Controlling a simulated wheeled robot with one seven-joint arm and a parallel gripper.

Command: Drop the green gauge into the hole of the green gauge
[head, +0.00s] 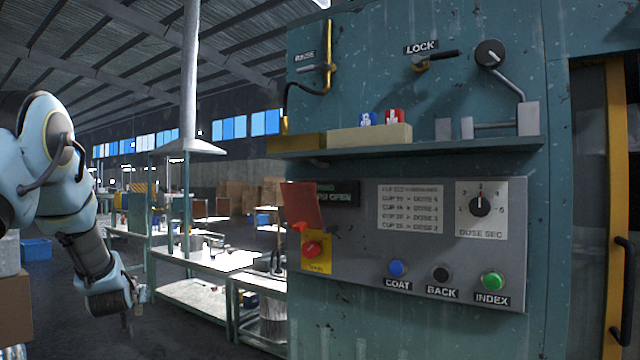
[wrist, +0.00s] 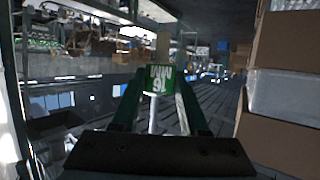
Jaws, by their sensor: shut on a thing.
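The green gauge (wrist: 159,78) has a green head with white lettering, which reads upside down in the wrist view, and a pale pin. My gripper (wrist: 158,92) is shut on its head. In the head view my gripper (head: 138,296) hangs low at the left, well away from the panel, and the gauge cannot be made out there. A tan block (head: 350,135) on the shelf holds a blue gauge (head: 368,119) and a red gauge (head: 395,116). The block's top is seen nearly edge-on, so no green-gauge hole can be made out.
The shelf (head: 470,147) juts from the teal machine, with a yellow block (head: 295,142) left of the tan block and a grey crank linkage (head: 498,125) at right. Below is a button panel (head: 350,260). Boxes (wrist: 285,125) stand close at right in the wrist view.

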